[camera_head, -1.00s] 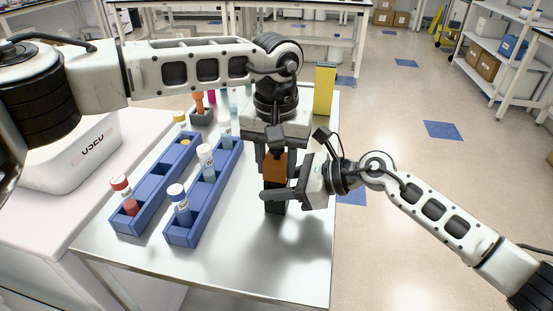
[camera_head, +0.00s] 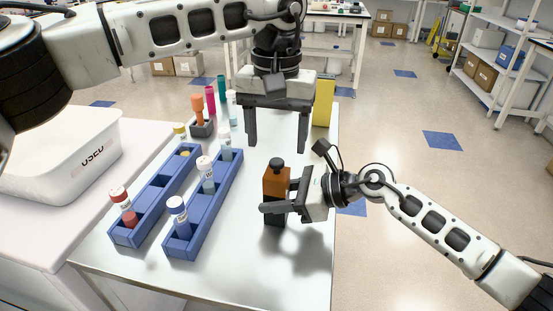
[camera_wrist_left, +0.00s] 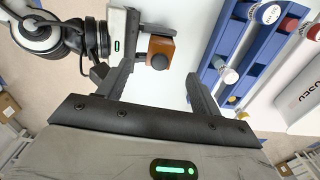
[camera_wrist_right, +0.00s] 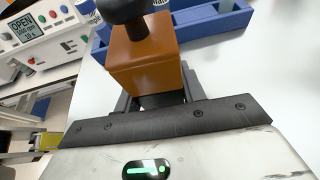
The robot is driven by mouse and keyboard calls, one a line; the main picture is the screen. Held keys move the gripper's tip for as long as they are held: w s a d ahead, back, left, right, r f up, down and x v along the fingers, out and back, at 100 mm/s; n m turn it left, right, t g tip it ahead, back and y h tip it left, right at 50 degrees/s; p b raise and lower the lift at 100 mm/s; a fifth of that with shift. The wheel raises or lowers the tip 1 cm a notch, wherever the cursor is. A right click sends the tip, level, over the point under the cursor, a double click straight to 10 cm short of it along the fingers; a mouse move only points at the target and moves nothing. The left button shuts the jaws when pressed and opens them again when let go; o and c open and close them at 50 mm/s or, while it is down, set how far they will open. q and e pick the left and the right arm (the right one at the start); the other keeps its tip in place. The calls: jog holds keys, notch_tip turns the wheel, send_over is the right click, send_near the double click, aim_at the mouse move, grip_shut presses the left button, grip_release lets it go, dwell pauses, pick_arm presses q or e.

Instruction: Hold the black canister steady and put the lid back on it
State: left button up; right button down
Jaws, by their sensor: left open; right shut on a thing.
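The black canister (camera_head: 274,216) stands upright on the table, its lower part dark. A brown-orange block-shaped lid (camera_head: 276,183) with a black knob (camera_head: 277,162) sits on top of it and looks level. The lid also shows in the left wrist view (camera_wrist_left: 160,46) and the right wrist view (camera_wrist_right: 150,65). My right gripper (camera_head: 276,206) is shut on the canister from the right, below the lid; its far finger is mostly hidden. My left gripper (camera_head: 277,145) is wide open and empty, above and behind the knob, not touching it.
Two blue racks (camera_head: 205,208) with capped tubes stand left of the canister. A grey holder (camera_head: 201,128) with an orange item is behind them. A yellow block (camera_head: 323,102) stands at the table's back right. The table front is clear.

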pick_arm(q)
jog(key=shift+r, duration=1.5)
pick_arm(e)
jog(key=c, duration=0.8)
grip_release()
jog(key=shift+o, duration=0.2)
pick_arm(q)
notch_tip(320, 180, down, 3)
jog(key=b, duration=0.3)
jog(key=shift+f, duration=0.1)
jog(key=shift+a, duration=0.1)
pick_arm(e)
jog(key=v, duration=1.6)
jog(key=shift+f, duration=0.1)
